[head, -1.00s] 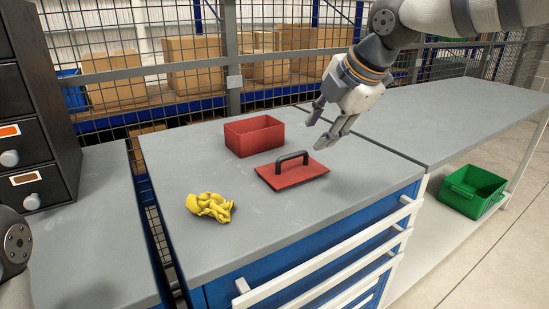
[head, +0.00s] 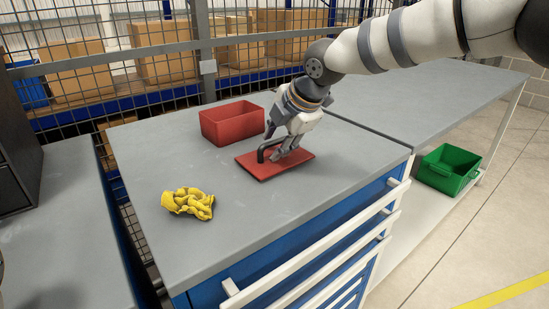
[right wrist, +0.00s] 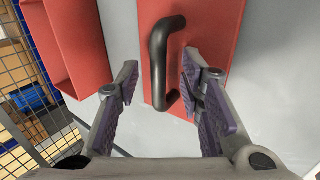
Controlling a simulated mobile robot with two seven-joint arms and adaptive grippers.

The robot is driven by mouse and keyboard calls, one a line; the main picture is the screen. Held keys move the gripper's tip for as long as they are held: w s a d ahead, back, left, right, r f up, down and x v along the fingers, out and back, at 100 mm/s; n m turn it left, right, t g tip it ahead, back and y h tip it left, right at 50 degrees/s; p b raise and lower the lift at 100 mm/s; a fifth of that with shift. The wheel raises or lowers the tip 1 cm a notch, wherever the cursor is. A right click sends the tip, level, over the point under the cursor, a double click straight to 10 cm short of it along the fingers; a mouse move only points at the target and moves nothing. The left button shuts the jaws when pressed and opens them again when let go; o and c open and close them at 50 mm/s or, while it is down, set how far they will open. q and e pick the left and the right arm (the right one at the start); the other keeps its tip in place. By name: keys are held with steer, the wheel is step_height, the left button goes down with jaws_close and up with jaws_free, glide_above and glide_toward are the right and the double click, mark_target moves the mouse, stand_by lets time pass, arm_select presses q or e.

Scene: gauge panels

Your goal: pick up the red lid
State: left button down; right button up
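The red lid (head: 262,171) lies flat on the grey top of a blue drawer cabinet. Its black arched handle (head: 261,152) stands up from the middle. The right wrist view also shows the red lid (right wrist: 212,28) and the handle (right wrist: 157,62). My right gripper (head: 275,144) is low over the lid, pointing down, and partly hides the handle and the plate. In the right wrist view its two fingers are apart, with the handle showing in the gap between the tips. I cannot tell whether a finger touches it. My left gripper is out of view.
An open red box (head: 228,127) stands just behind the lid. A crumpled yellow glove (head: 188,202) lies at the front left of the cabinet top. A green bin (head: 447,171) sits on a low shelf to the right. A wire mesh fence runs behind the bench.

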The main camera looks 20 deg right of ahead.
steer(key=shift+r, duration=0.15)
jaws_close()
